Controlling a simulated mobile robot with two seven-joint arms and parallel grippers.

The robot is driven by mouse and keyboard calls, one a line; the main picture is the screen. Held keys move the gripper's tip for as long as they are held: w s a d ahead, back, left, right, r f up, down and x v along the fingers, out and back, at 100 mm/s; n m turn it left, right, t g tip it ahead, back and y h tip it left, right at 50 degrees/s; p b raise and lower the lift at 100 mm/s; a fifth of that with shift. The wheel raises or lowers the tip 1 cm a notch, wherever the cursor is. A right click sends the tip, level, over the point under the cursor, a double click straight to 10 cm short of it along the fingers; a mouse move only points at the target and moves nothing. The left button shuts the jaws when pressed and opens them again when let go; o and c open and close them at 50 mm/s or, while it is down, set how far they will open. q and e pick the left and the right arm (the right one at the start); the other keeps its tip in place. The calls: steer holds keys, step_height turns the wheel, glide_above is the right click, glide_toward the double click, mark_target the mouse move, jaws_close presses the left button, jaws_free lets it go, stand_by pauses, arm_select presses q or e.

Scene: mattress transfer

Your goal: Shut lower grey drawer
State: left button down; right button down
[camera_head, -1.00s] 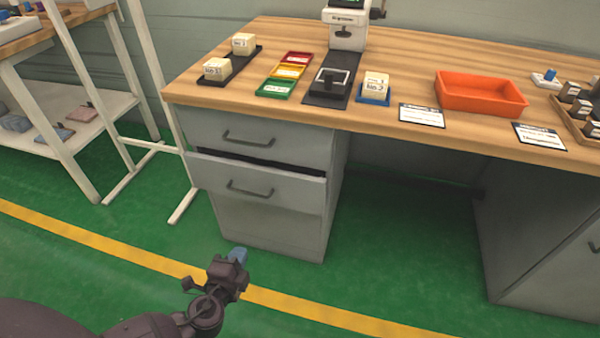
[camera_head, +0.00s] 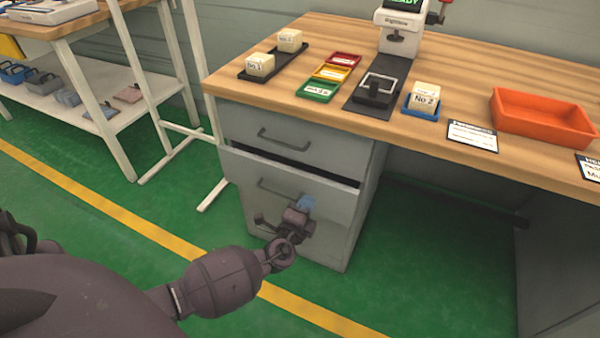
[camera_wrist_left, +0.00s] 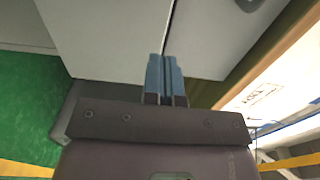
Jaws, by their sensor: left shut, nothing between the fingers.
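The lower grey drawer (camera_head: 330,202) is in the cabinet under the left part of the workbench. It stands a little out, with a dark gap along its top edge below the closed upper drawer (camera_head: 300,137). Its handle (camera_head: 285,188) is a dark bar on the front. My left gripper (camera_head: 306,204) is shut and empty, in front of the lower drawer's front near the handle's right end. In the left wrist view its blue fingers (camera_wrist_left: 165,75) lie together against grey panels; I cannot tell whether they touch. My right gripper is not in view.
The wooden benchtop (camera_head: 430,140) carries small trays, boxes, a press and an orange bin (camera_head: 541,117). A white-framed shelf (camera_head: 105,120) stands at the left. Green floor (camera_head: 120,235) with a yellow line is clear in front of the cabinet.

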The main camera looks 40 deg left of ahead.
mark_target(319, 184)
arm_select(q)
steer(key=x, duration=0.4)
steer(key=shift+w, duration=0.35)
steer(key=shift+w+a, duration=0.15)
steer(key=shift+w, duration=0.2)
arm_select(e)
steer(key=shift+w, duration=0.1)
